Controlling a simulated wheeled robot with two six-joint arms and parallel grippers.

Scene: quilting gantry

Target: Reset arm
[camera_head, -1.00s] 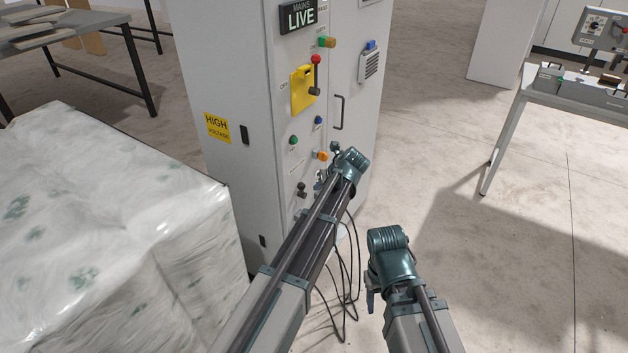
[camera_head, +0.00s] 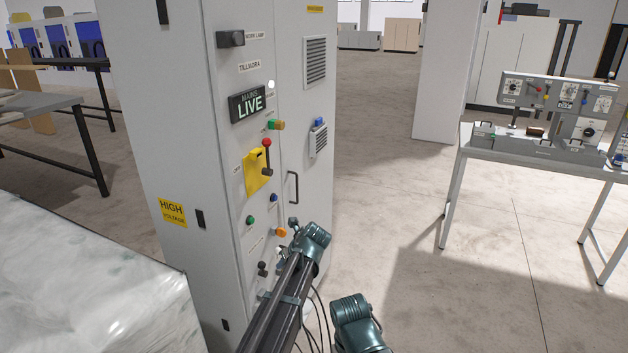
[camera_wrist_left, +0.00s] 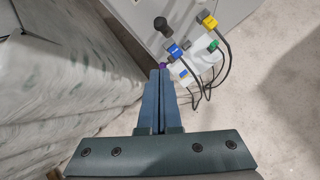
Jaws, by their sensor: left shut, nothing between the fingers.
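My left gripper shows in the left wrist view (camera_wrist_left: 160,74), its two long fingers pressed together with nothing between them. The fingertips are near the lower front of the grey cabinet (camera_head: 180,130), close to its plugs and cables. In the head view my left arm reaches to the cabinet's lower controls; its wrist hides part of them, and I cannot tell whether the fingers touch anything. My right arm's wrist shows at the bottom edge, but its jaws do not. The cabinet carries a red-knobbed lever (camera_head: 267,156) on a yellow plate and a lit LIVE sign (camera_head: 248,103).
A wrapped pallet load (camera_head: 90,290) stands left of the cabinet. In the wrist view a black knob (camera_wrist_left: 161,25) and blue, yellow and green plugs with loose cables are ahead. A table (camera_head: 530,160) with control boxes stands at right. The floor between is clear.

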